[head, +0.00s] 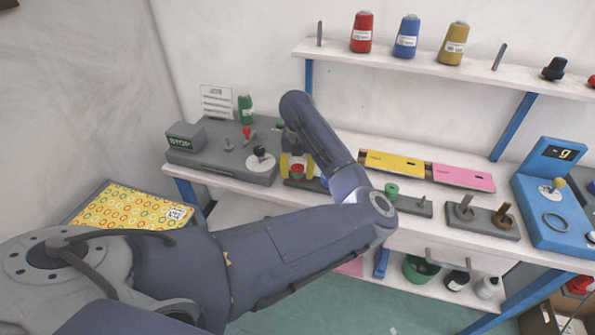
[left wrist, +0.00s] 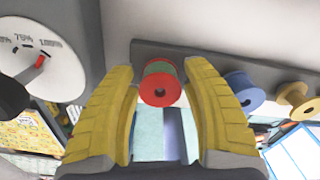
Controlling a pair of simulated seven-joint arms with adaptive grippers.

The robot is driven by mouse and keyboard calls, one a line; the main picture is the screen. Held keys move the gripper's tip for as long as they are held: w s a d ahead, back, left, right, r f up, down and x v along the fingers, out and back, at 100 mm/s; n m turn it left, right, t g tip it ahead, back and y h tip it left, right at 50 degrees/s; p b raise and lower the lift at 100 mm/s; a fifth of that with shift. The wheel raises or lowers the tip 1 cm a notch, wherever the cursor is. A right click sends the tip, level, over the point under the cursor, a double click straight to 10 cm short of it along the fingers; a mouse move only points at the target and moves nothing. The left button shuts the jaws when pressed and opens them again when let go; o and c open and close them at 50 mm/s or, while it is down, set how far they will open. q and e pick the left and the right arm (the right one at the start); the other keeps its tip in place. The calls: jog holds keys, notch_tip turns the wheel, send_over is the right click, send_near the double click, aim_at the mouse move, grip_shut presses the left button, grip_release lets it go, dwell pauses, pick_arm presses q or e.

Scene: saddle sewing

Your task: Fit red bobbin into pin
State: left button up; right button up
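The red bobbin (left wrist: 160,88), with a red flange and greenish middle, stands between my left gripper's yellow fingers in the left wrist view. It also shows in the head view (head: 297,171). My left gripper (left wrist: 160,72) is open, with a finger on each side of the bobbin; I cannot tell whether either touches it. A grey bar (left wrist: 205,62) runs behind the bobbin. In the head view, my left forearm hides part of this area. A thin pin (head: 424,203) stands on a grey base to the right of a green bobbin (head: 391,190). My right gripper is out of view.
A blue bobbin (left wrist: 243,92) and a yellow bobbin (left wrist: 295,99) stand right of the red one. Yellow and pink cases (head: 395,162) lie behind. A block with two posts (head: 482,222) and a blue machine (head: 545,200) stand right.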

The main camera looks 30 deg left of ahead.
pick_arm(q)
notch_tip(320, 180, up, 12)
dwell(0.9)
